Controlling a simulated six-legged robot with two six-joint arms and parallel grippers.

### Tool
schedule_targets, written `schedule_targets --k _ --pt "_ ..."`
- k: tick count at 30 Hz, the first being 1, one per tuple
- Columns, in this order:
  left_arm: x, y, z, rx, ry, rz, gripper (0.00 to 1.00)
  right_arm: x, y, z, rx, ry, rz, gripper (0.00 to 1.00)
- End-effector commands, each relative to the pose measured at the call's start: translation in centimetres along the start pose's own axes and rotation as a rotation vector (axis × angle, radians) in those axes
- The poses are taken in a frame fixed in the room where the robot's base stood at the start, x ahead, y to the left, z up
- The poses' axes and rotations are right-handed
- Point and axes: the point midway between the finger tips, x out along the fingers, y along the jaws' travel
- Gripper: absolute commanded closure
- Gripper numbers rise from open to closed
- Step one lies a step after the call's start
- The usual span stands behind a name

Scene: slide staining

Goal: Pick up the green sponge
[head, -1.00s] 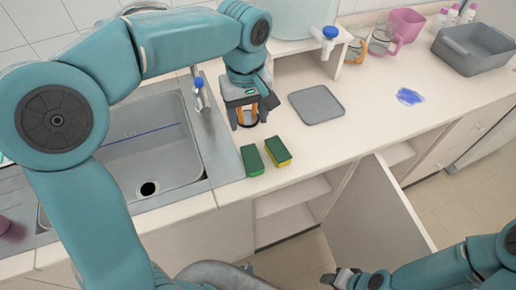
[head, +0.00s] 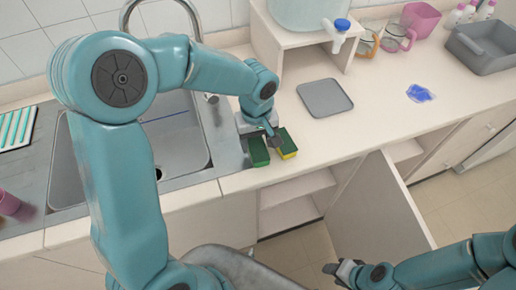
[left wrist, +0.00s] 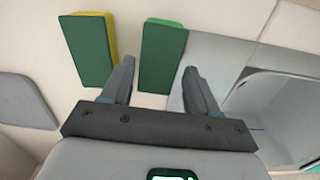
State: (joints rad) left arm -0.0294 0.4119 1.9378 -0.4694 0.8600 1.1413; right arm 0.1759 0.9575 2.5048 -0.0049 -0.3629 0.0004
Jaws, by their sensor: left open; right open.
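The green sponge (head: 258,152) lies on the counter by the sink's right edge. Beside it on the right lies a green sponge with a yellow side (head: 288,147). My left gripper (head: 272,139) is open and empty just above the back ends of the two sponges. In the left wrist view (left wrist: 159,72) its two fingers are apart, and the green sponge (left wrist: 163,57) shows between and beyond the fingertips. The yellow-sided sponge (left wrist: 88,48) is to the left of the fingers there. My right gripper (head: 336,270) is open and empty at the bottom, away from the counter.
The sink (head: 180,150) is left of the sponges. A grey square pad (head: 325,98) lies behind and right. A water container on a stand (head: 342,40), glass mugs (head: 393,40) and a grey bin (head: 485,48) stand farther back. An open cabinet door (head: 365,205) juts out below.

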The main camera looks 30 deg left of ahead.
Motion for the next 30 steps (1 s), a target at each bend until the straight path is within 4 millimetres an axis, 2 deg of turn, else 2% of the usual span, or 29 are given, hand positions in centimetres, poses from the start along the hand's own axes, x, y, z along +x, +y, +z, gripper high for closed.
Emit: schedule_targets --k 4,12,13,15,16,25,30 --pt "1.9 0.1 -0.1 0.001 -0.002 -0.002 0.40 -0.4 -0.1 0.0 0.000 0.000 0.000 0.57" --pt "2.4 0.2 -0.1 0.000 -0.001 0.001 0.40 -0.3 -0.1 0.0 0.000 0.000 0.000 0.57" --pt "2.4 0.2 -0.1 0.000 -0.001 0.001 0.47 -0.3 -0.1 0.0 0.000 0.000 0.000 0.57" --pt "2.4 0.2 -0.1 0.000 -0.001 0.001 0.70 -0.3 -0.1 0.0 0.000 0.000 0.000 0.57" --pt "2.4 0.2 -0.2 0.000 -0.001 0.001 0.78 -0.3 -0.1 0.0 0.000 0.000 0.000 0.57" --pt "2.3 0.2 -0.2 0.000 0.000 0.001 0.78 -0.3 -0.1 0.0 0.000 0.000 0.000 0.57" --pt "1.1 0.2 -0.2 0.000 0.002 0.003 0.78 -0.2 -0.1 0.0 0.000 0.000 0.000 0.57"
